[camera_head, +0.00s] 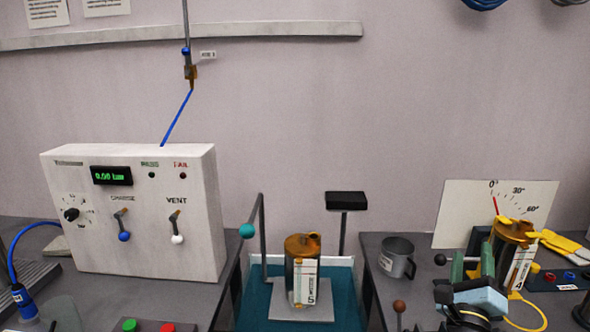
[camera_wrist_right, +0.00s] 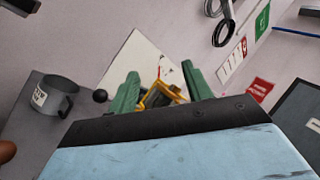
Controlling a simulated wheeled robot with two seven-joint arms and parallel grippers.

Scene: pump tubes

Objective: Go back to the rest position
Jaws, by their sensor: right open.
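My right gripper (camera_head: 473,265) is at the lower right of the head view, with its green fingers pointing up. In the right wrist view its two fingers (camera_wrist_right: 162,82) stand apart and it is open. An orange cylinder with a white label marked 4 (camera_head: 515,255) stands just right of the fingers in the head view. In the wrist view a yellow-orange part (camera_wrist_right: 160,94) shows between the fingers; I cannot tell whether they touch it. My left gripper is not in view.
A second orange cylinder (camera_head: 303,248) stands on a plate in the middle bay. A white control box (camera_head: 150,240) stands at the left.

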